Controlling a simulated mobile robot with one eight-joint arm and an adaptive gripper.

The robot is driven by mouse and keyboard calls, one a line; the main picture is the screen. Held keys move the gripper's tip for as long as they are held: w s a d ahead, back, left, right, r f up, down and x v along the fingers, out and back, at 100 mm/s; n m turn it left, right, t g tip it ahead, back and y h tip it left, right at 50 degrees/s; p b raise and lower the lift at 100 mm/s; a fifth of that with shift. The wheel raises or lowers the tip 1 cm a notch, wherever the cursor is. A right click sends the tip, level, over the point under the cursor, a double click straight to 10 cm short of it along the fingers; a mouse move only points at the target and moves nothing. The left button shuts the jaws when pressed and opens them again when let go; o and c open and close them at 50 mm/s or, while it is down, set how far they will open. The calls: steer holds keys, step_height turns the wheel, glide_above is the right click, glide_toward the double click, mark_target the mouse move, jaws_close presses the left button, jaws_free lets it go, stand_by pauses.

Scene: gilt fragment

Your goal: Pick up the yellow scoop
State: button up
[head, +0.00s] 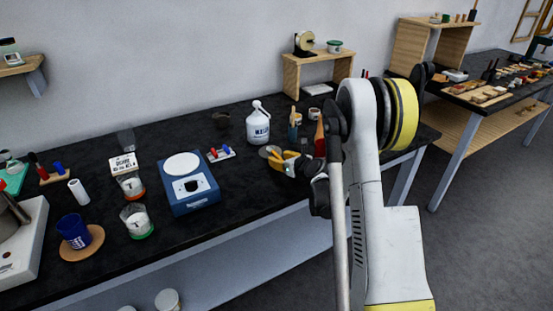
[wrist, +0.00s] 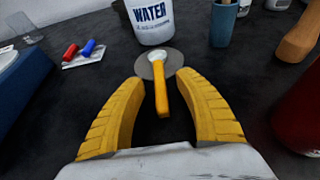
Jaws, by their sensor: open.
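The yellow scoop (wrist: 161,90) lies on the dark bench top in the wrist view, its handle pointing toward me and its pale head over a round grey disc (wrist: 146,68). My gripper (wrist: 160,77) is open, with one yellow finger on each side of the handle and visible gaps between. Nothing is held. Whether the fingertips are level with the handle or above it, I cannot tell. In the head view my gripper (head: 279,161) is low over the bench beside the grey disc (head: 266,150); the scoop cannot be made out clearly there.
The white WATER bottle (head: 258,128) stands just behind the disc. A blue cup with tools (head: 294,131) and a red object (head: 319,140) stand right of it.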

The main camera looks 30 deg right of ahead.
jaws_close()
steer(key=shift+r, duration=0.1)
